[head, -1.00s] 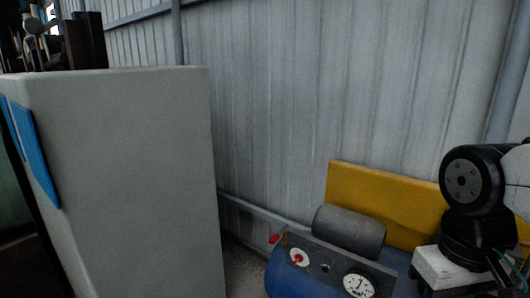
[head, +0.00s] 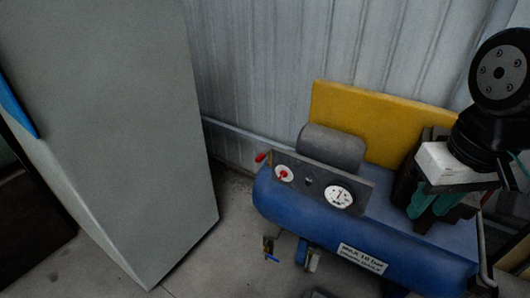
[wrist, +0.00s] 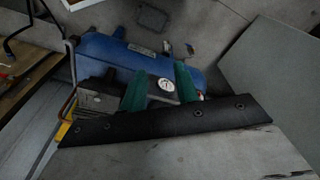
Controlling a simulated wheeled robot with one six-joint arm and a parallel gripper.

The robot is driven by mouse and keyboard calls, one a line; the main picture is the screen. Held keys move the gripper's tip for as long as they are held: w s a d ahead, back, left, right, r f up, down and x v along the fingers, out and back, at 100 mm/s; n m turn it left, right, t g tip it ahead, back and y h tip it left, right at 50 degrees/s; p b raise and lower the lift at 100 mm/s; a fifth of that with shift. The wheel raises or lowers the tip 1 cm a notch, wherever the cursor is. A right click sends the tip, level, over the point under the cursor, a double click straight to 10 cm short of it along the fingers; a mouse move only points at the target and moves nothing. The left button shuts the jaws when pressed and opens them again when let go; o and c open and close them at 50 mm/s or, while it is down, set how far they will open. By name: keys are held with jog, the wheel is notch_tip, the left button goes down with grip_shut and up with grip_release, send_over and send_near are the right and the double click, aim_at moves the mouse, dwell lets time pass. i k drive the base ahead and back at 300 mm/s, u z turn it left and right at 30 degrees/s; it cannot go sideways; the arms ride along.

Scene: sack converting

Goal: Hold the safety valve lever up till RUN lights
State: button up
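A blue air compressor (head: 300,205) stands on the floor by the wall; it also shows in the wrist view (wrist: 105,58). A small red lever tip (head: 261,157) sticks out at the left end of its grey panel (head: 314,184), and I take it for the safety valve lever. I cannot make it out in the wrist view. The panel has a red-centred dial (head: 284,174) and a white gauge (head: 340,196). No lit RUN lamp can be made out. My gripper (head: 432,206) hangs over the tank's right part, away from the lever. In the wrist view its green fingers (wrist: 160,87) are apart and empty.
A tall grey cabinet (head: 110,110) stands left of the compressor, with a floor gap between. A yellow panel (head: 375,120) and a corrugated wall (head: 260,60) are behind. Valve fittings (head: 312,260) hang below the tank. The floor in front is partly clear.

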aim_at(257, 160)
jog(key=z, duration=1.9)
jog(key=k, duration=1.05)
jog(key=u, duration=1.3)
jog(key=i, duration=0.5)
jog(key=u, duration=0.05)
